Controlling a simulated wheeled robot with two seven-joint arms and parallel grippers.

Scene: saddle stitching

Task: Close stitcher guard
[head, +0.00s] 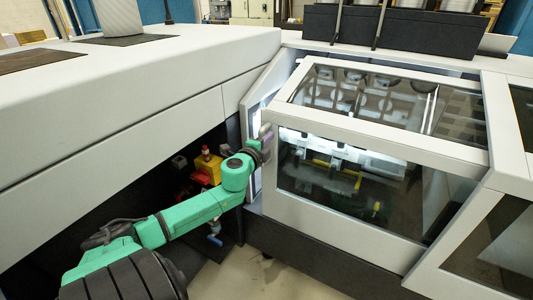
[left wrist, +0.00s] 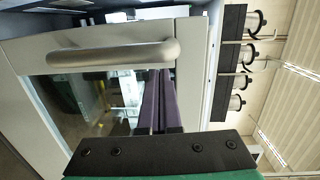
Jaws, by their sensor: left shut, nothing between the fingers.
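The stitcher guard (head: 460,183) is a white-framed cover with dark clear windows, at the right of the head view. A bright lit gap shows along its left side; I cannot tell how far the guard stands open. My left gripper (head: 267,138) is at the guard's left edge, small and partly blended with it. In the left wrist view the dark purple fingers (left wrist: 161,78) are together and empty. Their tips are close to a silver bar handle (left wrist: 110,55) on the white frame; I cannot tell whether they touch it. My right gripper is not in view.
A long white machine housing (head: 130,110) fills the left, with a dark recess below it. A yellow box with a red button (head: 207,165) sits in the recess close to my left arm. Black units with rollers (head: 400,28) stand on top behind the guard.

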